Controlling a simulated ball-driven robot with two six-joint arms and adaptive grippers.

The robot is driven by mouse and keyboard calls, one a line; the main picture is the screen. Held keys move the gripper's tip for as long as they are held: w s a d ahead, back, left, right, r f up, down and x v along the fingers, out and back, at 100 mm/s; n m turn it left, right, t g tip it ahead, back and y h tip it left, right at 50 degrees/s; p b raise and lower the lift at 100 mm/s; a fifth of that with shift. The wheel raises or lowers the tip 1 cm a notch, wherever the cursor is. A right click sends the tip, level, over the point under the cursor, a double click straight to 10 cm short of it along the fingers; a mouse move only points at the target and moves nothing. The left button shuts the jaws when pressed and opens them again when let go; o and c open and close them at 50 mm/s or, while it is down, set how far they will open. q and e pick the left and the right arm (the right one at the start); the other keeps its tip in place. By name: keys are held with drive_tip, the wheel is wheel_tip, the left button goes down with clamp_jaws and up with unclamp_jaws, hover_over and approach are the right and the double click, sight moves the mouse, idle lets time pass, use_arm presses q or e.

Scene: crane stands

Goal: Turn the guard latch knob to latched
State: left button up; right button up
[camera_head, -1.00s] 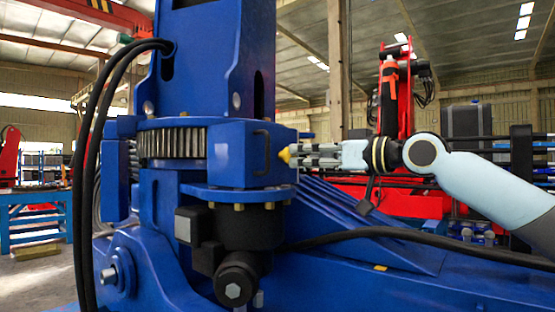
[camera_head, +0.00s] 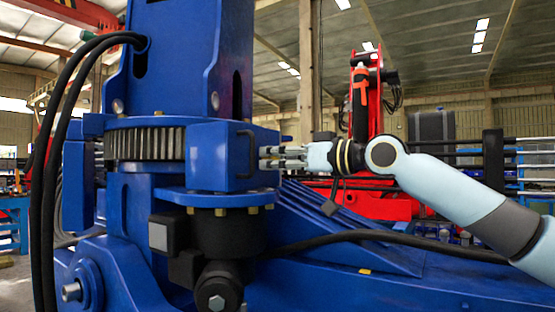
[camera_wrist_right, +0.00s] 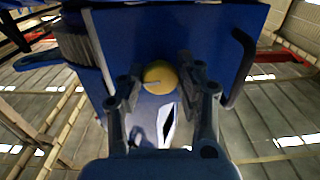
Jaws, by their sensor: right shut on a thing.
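The guard latch knob (camera_wrist_right: 160,77) is a round yellow knob on the face of a blue guard box (camera_head: 220,157), seen in the right wrist view. A short pale mark shows on the knob's left side. My right gripper (camera_wrist_right: 161,84) has a finger on either side of the knob and is shut on it. In the head view the right gripper (camera_head: 270,157) meets the right side of the box, and its fingers hide the knob. My left gripper is in neither view.
A dark handle (camera_wrist_right: 240,68) stands off the box to the right of the gripper in the wrist view. A toothed ring (camera_head: 145,144) is left of the box. A black motor (camera_head: 225,235) hangs below, and a black hose (camera_head: 385,234) crosses under my right arm.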

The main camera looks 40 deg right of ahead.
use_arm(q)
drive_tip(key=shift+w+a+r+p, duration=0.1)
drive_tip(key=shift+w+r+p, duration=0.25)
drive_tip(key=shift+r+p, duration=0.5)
use_arm(e)
drive_tip(key=shift+m, duration=1)
drive_tip(key=o, duration=1.2)
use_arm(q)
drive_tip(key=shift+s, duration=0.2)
use_arm(e)
wheel_tip(320, 180, up, 10)
drive_tip(key=shift+f, duration=0.1)
